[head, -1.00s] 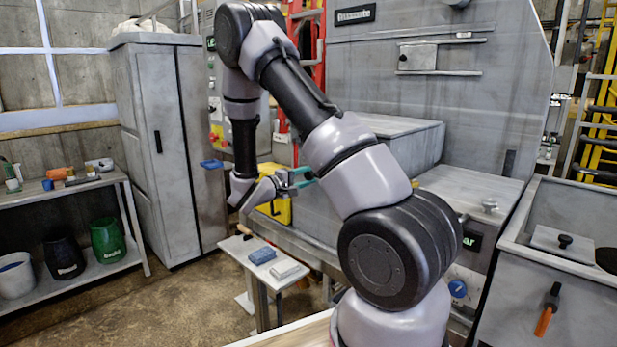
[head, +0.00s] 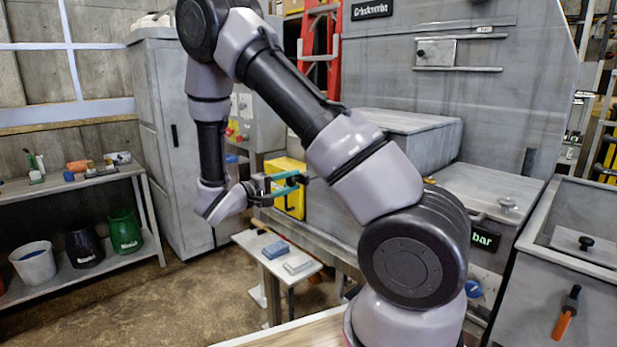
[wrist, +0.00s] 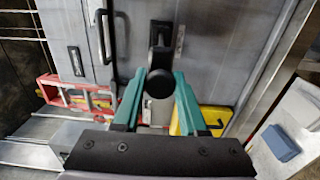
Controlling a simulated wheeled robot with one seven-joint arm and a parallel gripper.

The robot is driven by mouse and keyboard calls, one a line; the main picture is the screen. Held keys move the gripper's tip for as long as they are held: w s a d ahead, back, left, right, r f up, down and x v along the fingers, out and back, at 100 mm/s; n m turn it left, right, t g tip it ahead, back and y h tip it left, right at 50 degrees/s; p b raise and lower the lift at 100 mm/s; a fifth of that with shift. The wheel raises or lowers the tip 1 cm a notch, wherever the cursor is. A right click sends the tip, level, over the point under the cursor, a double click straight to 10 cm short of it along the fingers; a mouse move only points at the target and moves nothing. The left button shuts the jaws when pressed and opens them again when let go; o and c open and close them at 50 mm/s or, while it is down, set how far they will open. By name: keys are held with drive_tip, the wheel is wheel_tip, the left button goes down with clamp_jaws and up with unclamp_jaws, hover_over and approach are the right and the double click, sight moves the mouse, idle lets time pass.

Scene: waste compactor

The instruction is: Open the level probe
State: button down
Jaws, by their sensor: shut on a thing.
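My gripper (head: 300,181) has teal fingers and reaches to the right, in front of the big grey machine (head: 460,110). In the wrist view its fingers (wrist: 159,86) are closed around a black round knob (wrist: 159,83). The knob sits at the end of a short black lever (wrist: 161,45) in front of a flat grey surface. I take this to be the level probe's handle, but no label is readable on it.
A yellow box (head: 291,203) is close behind my gripper. A low white table (head: 255,243) with a blue block (head: 275,249) stands below it. A grey cabinet (head: 172,190) and a shelf with buckets are on the left. A grey bin (head: 545,290) is on the right.

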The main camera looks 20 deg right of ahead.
drive_tip(key=shift+v, duration=2.25)
drive_tip(key=shift+c, duration=2.3)
unclamp_jaws()
drive_tip(key=v, duration=1)
drive_tip(key=shift+a, duration=0.4)
drive_tip(key=shift+s, duration=0.1)
